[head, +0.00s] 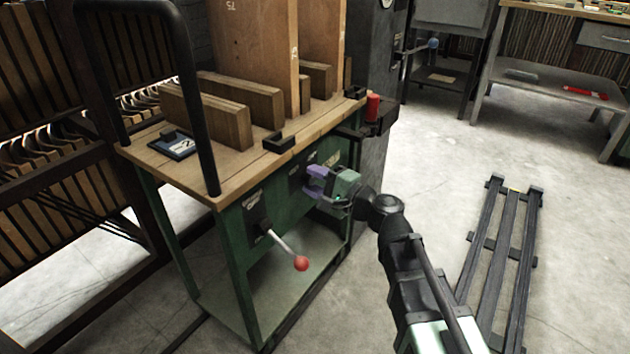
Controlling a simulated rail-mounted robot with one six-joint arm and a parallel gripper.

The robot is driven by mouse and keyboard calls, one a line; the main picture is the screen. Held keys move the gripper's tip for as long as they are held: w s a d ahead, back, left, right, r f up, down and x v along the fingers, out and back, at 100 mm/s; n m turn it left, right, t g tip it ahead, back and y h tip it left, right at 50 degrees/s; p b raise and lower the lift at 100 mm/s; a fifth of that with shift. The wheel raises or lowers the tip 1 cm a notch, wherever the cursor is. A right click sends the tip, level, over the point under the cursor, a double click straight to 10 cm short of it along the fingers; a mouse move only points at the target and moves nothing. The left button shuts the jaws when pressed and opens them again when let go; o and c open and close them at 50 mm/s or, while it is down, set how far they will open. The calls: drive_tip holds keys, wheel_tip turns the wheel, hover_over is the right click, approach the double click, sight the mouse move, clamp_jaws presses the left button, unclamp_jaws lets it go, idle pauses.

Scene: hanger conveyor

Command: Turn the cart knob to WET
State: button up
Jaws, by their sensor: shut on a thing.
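The cart (235,262) has a green metal frame and a wooden top, and its front panel faces my arm. My gripper (314,182), with purple fingers, is at the right part of that panel, at the place of the knob. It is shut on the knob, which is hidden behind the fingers. A dark plate (297,178) shows just left of the fingers. I cannot read any WET marking or tell which way the knob points.
A lever with a red ball (301,263) sticks out of the panel, lower left of my gripper. Wooden boards (215,110) stand on the cart top beside a black handle bar (190,90). A red cylinder (373,105) sits at the far corner. Dark rails (505,260) lie on the floor at right.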

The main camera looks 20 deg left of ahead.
drive_tip(key=n, duration=0.5)
drive_tip(key=shift+n, duration=0.4)
drive_tip(key=o, duration=0.9)
drive_tip(key=shift+o, duration=0.2)
drive_tip(key=v, duration=1.1)
drive_tip(key=shift+w+b, duration=0.15)
drive_tip(key=shift+b, duration=0.2)
